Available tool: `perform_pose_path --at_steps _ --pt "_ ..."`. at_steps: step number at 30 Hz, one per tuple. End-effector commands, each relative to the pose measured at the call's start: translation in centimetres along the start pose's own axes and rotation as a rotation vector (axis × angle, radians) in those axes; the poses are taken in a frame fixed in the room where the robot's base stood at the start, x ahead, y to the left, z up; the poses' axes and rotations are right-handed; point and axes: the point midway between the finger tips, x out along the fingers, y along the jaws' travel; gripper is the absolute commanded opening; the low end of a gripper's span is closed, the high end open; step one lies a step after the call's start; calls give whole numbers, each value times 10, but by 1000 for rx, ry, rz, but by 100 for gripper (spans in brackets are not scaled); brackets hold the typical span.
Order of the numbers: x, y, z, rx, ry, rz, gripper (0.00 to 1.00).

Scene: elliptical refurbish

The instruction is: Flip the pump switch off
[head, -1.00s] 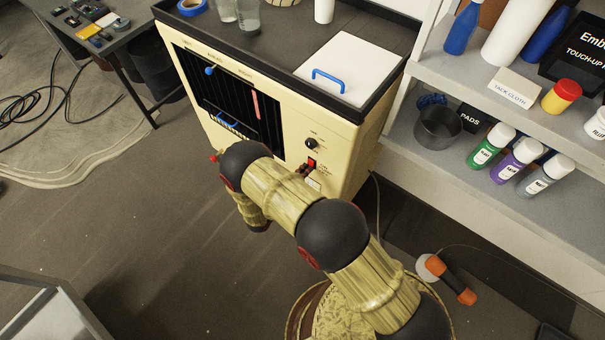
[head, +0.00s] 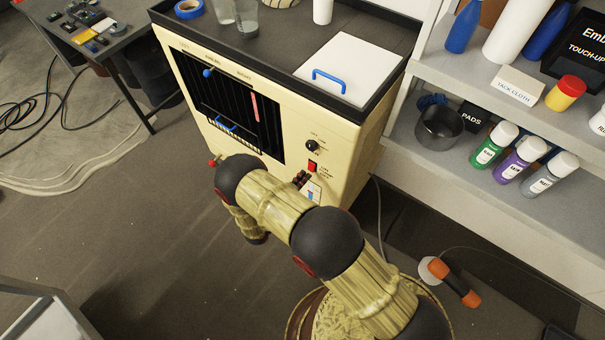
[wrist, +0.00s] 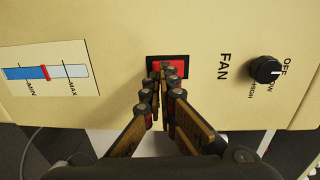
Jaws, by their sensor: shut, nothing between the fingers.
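A red rocker switch (head: 312,166) in a black frame sits on the front of the cream cabinet (head: 350,150), below the fan knob. In the wrist view, the switch (wrist: 180,69) is partly covered by my fingertips; which side is pressed in cannot be told. Its small label is not readable in the head view. My gripper (head: 302,180) is shut and empty, its tips just below and left of the switch in the head view. In the wrist view, my gripper (wrist: 163,70) overlaps the switch face; contact cannot be told.
The black fan knob (wrist: 265,69) is beside the switch, and a MIN-MAX level gauge (wrist: 47,73) is on its other side. A blue-handled lid (head: 340,68) lies on the cabinet top. Shelves with bottles (head: 495,145) stand at right; an orange-handled tool (head: 452,282) lies on the floor.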

Motion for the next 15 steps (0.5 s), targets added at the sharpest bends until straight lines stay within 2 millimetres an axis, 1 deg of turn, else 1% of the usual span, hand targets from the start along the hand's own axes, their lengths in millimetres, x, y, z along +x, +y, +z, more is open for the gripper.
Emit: perform_pose_path --at_steps 2,6,9,12,15 --pt "-11 4 -8 -3 0 1 0" --pt "-44 8 -7 -2 -3 1 0" --pt "-64 11 -7 -2 -2 1 0" --pt "-82 14 -7 -1 -1 1 0" --pt "-95 17 -7 -2 0 1 0"
